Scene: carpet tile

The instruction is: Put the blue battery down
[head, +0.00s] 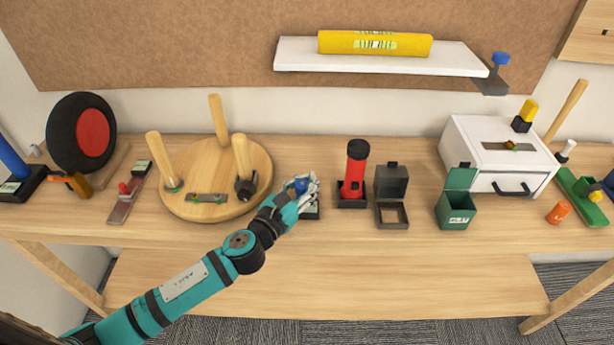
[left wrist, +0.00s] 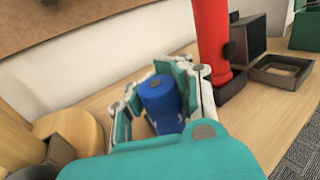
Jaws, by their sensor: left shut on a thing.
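My left gripper (head: 306,186) is shut on the blue battery (head: 300,184), just over the workbench and left of the red flashlight. In the left wrist view the blue battery (left wrist: 160,99) stands roughly upright between the fingers of my left gripper (left wrist: 158,92). A dark, low object with a pale label (head: 310,212) shows partly under the gripper in the head view. The hand hides most of it, and I cannot tell whether the battery touches it. My right gripper is in neither view.
The red flashlight (head: 355,172) stands in a black holder right of my gripper, beside an open black box (head: 391,190). A round wooden stool top (head: 190,165) with upright legs lies to the left. A green bin (head: 457,213) and a white drawer box (head: 490,130) stand further right.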

